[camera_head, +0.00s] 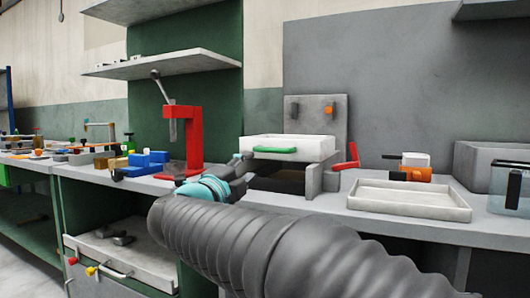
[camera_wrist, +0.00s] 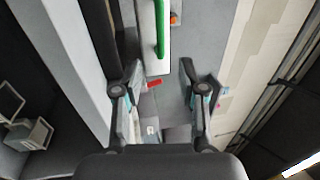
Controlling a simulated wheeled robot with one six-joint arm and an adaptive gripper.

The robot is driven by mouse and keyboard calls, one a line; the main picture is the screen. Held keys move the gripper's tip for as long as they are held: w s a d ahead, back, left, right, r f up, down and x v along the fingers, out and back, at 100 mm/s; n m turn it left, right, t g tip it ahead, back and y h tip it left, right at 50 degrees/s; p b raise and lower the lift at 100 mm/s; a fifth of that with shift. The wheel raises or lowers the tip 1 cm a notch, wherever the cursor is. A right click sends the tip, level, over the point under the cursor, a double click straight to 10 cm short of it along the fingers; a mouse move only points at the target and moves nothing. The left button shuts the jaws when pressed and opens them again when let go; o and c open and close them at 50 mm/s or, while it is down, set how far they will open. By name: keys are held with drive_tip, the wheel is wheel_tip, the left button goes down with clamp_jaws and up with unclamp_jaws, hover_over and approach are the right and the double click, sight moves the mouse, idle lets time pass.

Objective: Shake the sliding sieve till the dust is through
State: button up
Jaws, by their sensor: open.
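The sliding sieve is a white tray (camera_head: 310,147) with a green handle (camera_head: 275,150) on its front. It rests on a grey stand (camera_head: 315,178) on the bench. My gripper (camera_head: 243,160) is left of the sieve, near the handle's left end and apparently apart from it. In the wrist view my gripper (camera_wrist: 158,80) is open with nothing between its fingers. The green handle (camera_wrist: 159,28) shows there as a bar beyond the fingertips, along the white tray edge (camera_wrist: 150,62). The inside of the sieve and any dust in it are hidden.
A red lever press (camera_head: 194,135) stands left of the sieve, with blue blocks (camera_head: 140,163) beside it. A red lever (camera_head: 350,158) is close at the stand's right. A shallow white tray (camera_head: 410,198) and a grey bin (camera_head: 490,165) are farther right.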

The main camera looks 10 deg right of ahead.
sight(269, 151)
drive_tip(key=x, duration=1.3)
drive_tip(key=shift+w+d+r+p, duration=0.1)
drive_tip(key=shift+d+p, duration=0.1)
drive_tip(key=shift+p, duration=0.15)
drive_tip(key=shift+c, duration=0.3)
clamp_jaws()
